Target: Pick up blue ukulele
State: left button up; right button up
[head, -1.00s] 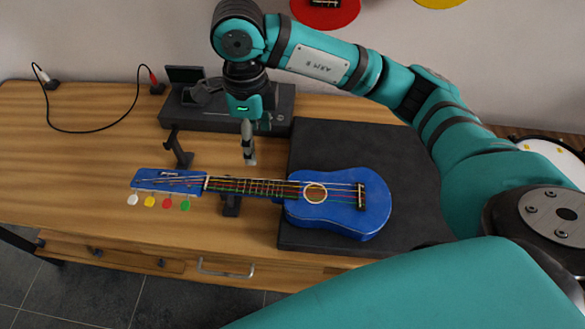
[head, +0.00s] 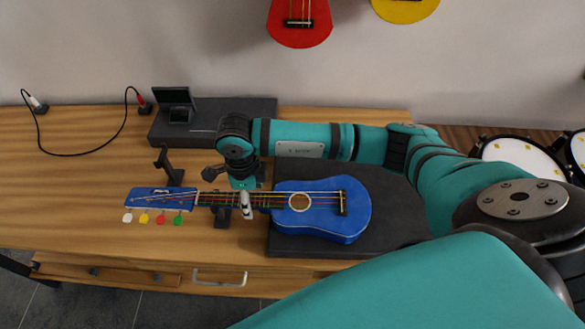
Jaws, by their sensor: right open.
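The blue ukulele (head: 325,220) lies face up with its body on the dark mat at the right. Its neck points left, and its headstock (head: 160,200) has white, yellow, red and green tuning pegs. A dark stand stands under the neck. My right gripper (head: 246,207) comes down from above at the neck, just left of the body. Its fingers are open and look to be at the strings. I cannot tell whether they touch the neck. My left gripper is not in view.
The dark mat (head: 392,215) covers the right part of the wooden table (head: 70,190). A dark box (head: 250,107) with a small screen stands at the back. A black cable (head: 85,153) lies at the back left. A red instrument (head: 299,20) hangs on the wall, and drums (head: 520,155) stand at the right.

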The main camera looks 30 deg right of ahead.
jog(key=shift+f, duration=1.2)
jog(key=c, duration=0.9)
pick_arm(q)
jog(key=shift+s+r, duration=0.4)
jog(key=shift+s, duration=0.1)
pick_arm(e)
jog(key=c, duration=0.5)
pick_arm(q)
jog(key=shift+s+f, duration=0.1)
pick_arm(e)
jog(key=shift+o, duration=0.2)
jog(key=shift+r, duration=0.15)
